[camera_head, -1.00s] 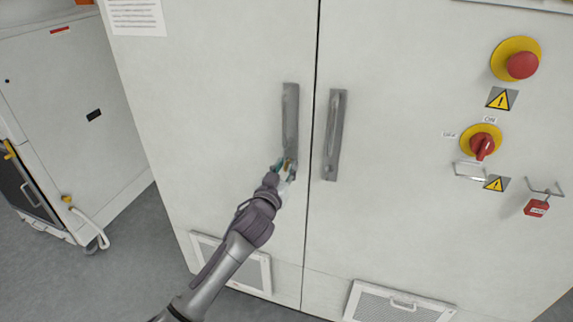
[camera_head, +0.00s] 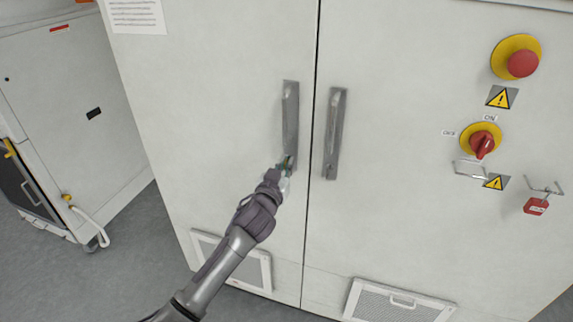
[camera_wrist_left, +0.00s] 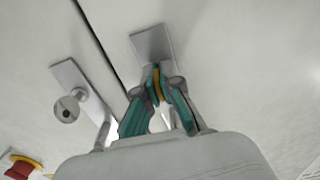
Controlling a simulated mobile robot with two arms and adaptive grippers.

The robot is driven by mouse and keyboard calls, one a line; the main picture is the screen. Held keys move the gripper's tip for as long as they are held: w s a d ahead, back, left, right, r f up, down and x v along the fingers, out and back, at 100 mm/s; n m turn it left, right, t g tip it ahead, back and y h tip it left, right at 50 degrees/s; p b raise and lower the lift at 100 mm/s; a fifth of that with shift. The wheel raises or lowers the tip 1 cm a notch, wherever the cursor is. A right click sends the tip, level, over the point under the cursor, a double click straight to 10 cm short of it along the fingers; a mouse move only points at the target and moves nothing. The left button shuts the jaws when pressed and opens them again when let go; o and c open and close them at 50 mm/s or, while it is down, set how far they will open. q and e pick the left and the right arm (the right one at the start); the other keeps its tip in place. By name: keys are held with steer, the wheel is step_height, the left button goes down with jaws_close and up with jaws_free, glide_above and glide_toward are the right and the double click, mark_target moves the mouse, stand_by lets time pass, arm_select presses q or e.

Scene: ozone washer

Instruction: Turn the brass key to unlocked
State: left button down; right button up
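The brass key (camera_wrist_left: 157,86) shows as a thin brass-coloured strip between the teal fingertips in the left wrist view, at the end of a grey handle plate. In the head view the key is too small and covered to make out. My left gripper (camera_head: 285,163) is at the lower end of the left door's grey handle (camera_head: 290,118). In the left wrist view its fingers (camera_wrist_left: 158,76) close in on both sides of the key and appear to touch it. Whether the key stands at locked or unlocked cannot be read. My right gripper is not in view.
The right door's handle (camera_head: 335,132) is close beside my gripper; its plate has a round lock (camera_wrist_left: 67,108) in the left wrist view. Farther right are a red emergency button (camera_head: 522,64), a red rotary switch (camera_head: 482,144) and a red padlock (camera_head: 536,206).

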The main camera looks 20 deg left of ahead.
arm_select(q)
steer(key=shift+m, duration=0.3)
steer(key=m+p, duration=0.1)
steer(key=m, duration=0.7)
steer(key=shift+m+p, duration=0.3)
steer(key=shift+p, duration=0.05)
steer(key=m, duration=0.4)
steer(key=shift+p, duration=0.4)
steer(key=shift+m+p, duration=0.35)
steer(key=shift+m, duration=1.85)
steer(key=c, duration=1.3)
jaws_free()
steer(key=shift+c, duration=0.2)
